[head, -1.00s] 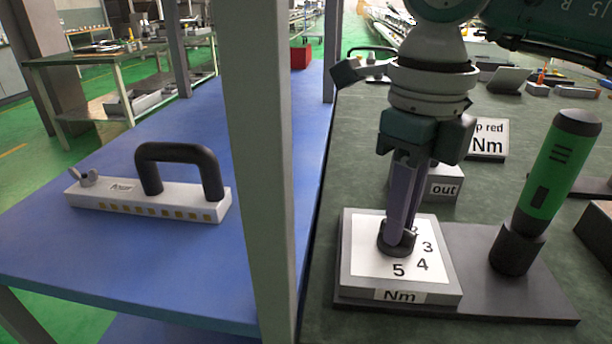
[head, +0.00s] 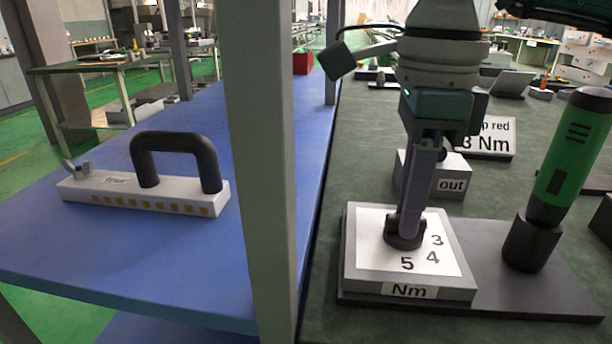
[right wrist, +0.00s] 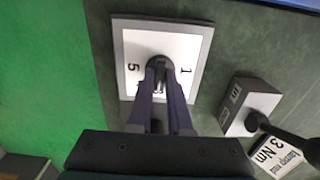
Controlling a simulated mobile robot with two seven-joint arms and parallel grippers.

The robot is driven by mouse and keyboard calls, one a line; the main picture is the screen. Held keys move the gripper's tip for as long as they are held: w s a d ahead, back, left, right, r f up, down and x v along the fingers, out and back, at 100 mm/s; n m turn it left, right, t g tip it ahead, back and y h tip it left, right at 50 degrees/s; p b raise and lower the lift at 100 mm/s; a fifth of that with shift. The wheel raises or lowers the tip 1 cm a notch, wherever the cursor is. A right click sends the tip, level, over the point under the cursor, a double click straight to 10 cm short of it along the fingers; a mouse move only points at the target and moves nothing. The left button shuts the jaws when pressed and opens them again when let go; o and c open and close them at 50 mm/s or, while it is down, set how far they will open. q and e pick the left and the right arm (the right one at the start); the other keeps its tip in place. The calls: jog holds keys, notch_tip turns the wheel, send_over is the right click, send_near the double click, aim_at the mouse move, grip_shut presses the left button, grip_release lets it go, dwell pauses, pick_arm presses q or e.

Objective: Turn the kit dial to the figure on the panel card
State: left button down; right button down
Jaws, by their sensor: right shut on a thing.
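The kit dial (head: 404,241) is a black knob on a white numbered face marked "Nm" (head: 413,291); 3, 4 and 5 show in the head view. My right gripper (head: 408,225) points down from above and is shut on the knob. In the right wrist view the fingers (right wrist: 163,85) meet the knob (right wrist: 160,68), with 1 and 5 readable beside it; the pointer's direction is hidden. The panel card (head: 489,138) stands behind and reads "3 Nm", its upper line partly covered; it also shows in the right wrist view (right wrist: 278,153). My left gripper is out of view.
A green screwdriver (head: 575,150) stands in a black holder on the dial's dark base (head: 510,275). A grey block marked "out" (head: 455,180) sits behind the dial. A grey post (head: 262,170) and a blue shelf with a handled heating bar (head: 150,193) are at left.

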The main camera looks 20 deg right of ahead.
dwell(0.4)
jog(key=c, duration=0.8)
grip_release()
jog(key=shift+c, duration=0.2)
jog(key=shift+r, duration=0.1)
notch_tip(320, 180, up, 10)
jog(key=p, duration=0.1)
